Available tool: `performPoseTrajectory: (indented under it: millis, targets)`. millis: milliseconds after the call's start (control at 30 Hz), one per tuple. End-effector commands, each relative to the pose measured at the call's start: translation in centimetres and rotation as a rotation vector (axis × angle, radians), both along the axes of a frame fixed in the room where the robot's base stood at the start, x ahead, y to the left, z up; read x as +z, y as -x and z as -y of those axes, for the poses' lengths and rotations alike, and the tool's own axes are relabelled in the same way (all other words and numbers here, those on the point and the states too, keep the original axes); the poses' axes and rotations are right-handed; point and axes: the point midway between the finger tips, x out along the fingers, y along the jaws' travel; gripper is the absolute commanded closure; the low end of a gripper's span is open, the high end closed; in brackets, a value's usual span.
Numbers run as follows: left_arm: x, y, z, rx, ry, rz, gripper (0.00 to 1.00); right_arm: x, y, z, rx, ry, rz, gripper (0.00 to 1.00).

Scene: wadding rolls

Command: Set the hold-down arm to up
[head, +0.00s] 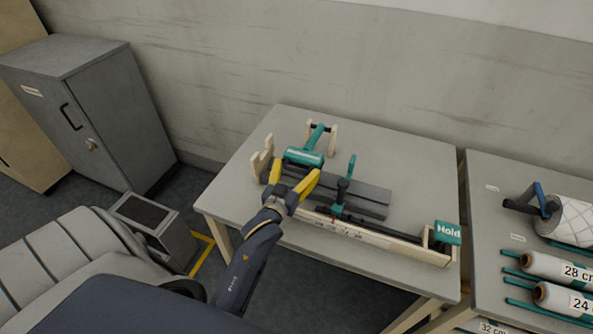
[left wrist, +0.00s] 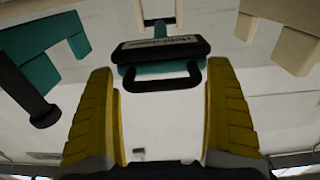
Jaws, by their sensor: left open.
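The teal hold-down arm (head: 315,138) runs forward from between two cream posts at the back of the bench device to a wide crossbar (head: 303,157). It looks lowered. In the left wrist view the crossbar (left wrist: 160,50) has a dark labelled face and a black loop handle (left wrist: 163,83). My left gripper (head: 296,168) is just in front of the crossbar, its yellow fingers apart. In the left wrist view the open fingers (left wrist: 162,75) stand either side of the handle, with nothing gripped. Contact cannot be told. My right gripper is not in view.
Cream notched brackets (head: 262,158) stand left. The right table (head: 490,245) holds several rolls.

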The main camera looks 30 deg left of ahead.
Motion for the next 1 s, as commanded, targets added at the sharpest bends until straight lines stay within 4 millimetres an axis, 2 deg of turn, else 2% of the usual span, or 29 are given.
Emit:
performPoseTrajectory:
  millis: [67,700,1000]
  targets:
    - [0.0,0.01,0.0,0.0,0.0,0.0,0.24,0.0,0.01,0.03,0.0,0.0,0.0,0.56]
    - [-0.06,0.02,0.04,-0.001,0.0,-0.001,0.98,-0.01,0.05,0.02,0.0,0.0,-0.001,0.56]
    - [-0.1,0.02,0.04,0.0,0.0,-0.002,1.0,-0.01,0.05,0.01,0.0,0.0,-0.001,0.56]
